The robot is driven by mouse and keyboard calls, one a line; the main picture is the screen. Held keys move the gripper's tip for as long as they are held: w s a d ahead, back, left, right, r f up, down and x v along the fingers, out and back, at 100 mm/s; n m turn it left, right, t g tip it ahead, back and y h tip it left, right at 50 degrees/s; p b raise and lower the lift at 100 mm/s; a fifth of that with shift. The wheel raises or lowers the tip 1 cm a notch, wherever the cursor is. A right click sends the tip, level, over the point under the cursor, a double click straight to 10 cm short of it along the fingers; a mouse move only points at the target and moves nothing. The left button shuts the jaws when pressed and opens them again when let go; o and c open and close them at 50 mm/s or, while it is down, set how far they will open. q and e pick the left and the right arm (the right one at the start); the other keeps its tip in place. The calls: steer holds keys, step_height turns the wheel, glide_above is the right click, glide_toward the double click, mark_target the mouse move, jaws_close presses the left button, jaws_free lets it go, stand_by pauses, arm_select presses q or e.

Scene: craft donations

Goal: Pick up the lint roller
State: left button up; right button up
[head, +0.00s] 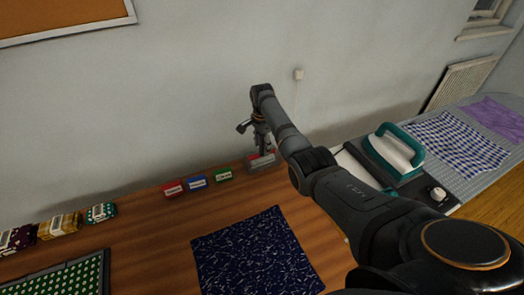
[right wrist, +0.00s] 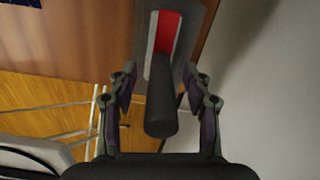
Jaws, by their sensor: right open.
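In the right wrist view, a dark grey cylindrical handle (right wrist: 160,108), which looks like the lint roller's, points toward my right gripper (right wrist: 160,88). It lies between the two open fingers, with a visible gap on each side. Its far end meets a grey holder (right wrist: 186,45) with a red face. In the head view, my right gripper (head: 262,143) is over this grey holder (head: 262,163) at the back edge of the table, close to the wall. The roller itself is mostly hidden there by the gripper. My left gripper is out of view.
Red (head: 173,189), blue (head: 197,183) and green (head: 223,175) small labelled boxes stand left of the holder. A dark blue cloth (head: 255,255) lies in front. An iron (head: 397,150) stands on the ironing board to the right. The wall is close behind.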

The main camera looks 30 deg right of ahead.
steer(key=shift+f, duration=0.35)
jaws_close()
steer(key=shift+r, duration=0.1)
